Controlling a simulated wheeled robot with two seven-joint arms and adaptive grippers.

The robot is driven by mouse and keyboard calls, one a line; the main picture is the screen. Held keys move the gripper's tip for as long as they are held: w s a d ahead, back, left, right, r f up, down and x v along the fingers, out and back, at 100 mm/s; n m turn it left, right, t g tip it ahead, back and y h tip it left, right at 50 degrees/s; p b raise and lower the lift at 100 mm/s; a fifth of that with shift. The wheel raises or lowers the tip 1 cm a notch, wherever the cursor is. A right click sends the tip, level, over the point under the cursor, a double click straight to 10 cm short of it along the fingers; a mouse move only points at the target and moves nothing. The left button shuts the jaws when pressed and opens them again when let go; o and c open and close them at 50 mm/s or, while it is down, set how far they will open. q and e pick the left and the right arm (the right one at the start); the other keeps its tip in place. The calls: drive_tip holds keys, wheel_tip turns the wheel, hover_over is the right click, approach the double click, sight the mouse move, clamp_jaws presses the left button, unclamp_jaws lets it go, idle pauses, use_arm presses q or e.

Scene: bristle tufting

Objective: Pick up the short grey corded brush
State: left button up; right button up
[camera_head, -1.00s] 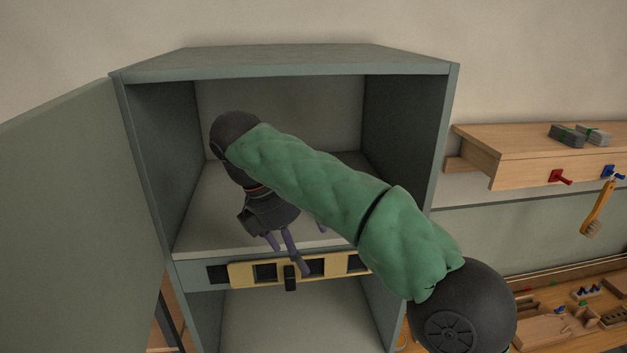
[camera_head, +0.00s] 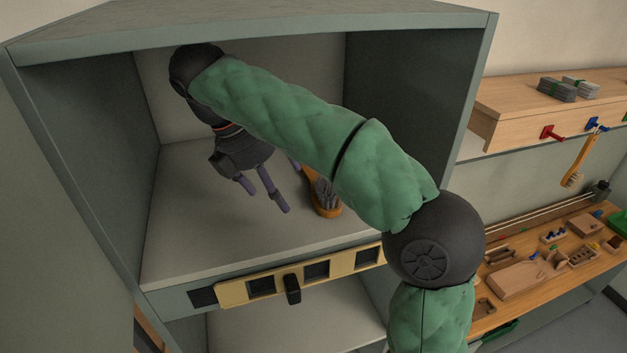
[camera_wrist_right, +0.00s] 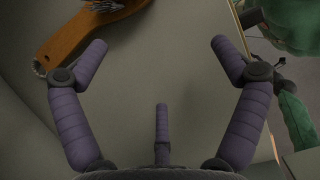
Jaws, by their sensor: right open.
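A brush with an orange wooden handle and grey bristles (camera_head: 326,197) lies on the cabinet's upper shelf, partly hidden by my right arm. In the right wrist view its handle (camera_wrist_right: 75,38) slants across the upper left, with a small grey loop at the handle's end; the bristle end is cut off by the top edge. My right gripper (camera_head: 262,190) is inside the cabinet, left of the brush and apart from it. In the right wrist view the right gripper (camera_wrist_right: 160,62) has its fingers spread, with nothing between them. My left gripper is not in view.
The cabinet's side walls and top (camera_head: 420,22) enclose the shelf (camera_head: 200,245). A yellow strip with dark square openings (camera_head: 345,263) runs along its front. At right, another brush (camera_head: 577,165) hangs from a drawer peg above a workbench with wooden blocks (camera_head: 520,280).

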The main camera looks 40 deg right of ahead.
sight(325, 186)
drive_tip(key=d, duration=0.4)
drive_tip(key=shift+s, duration=0.4)
drive_tip(key=shift+s+d, duration=0.3)
drive_tip(key=shift+d, duration=0.35)
drive_tip(key=shift+s+d+p, duration=0.2)
drive_tip(key=shift+d, duration=0.4)
drive_tip(key=shift+s+d+p, duration=0.15)
drive_tip(key=shift+d+p, duration=0.05)
drive_tip(key=shift+d, duration=0.4)
drive_tip(key=shift+d+x, duration=0.2)
drive_tip(key=shift+x, duration=0.95)
drive_tip(key=shift+s+d+f, duration=0.1)
drive_tip(key=shift+s+f, duration=0.05)
drive_tip(key=shift+f, duration=0.25)
drive_tip(key=c, duration=1.3)
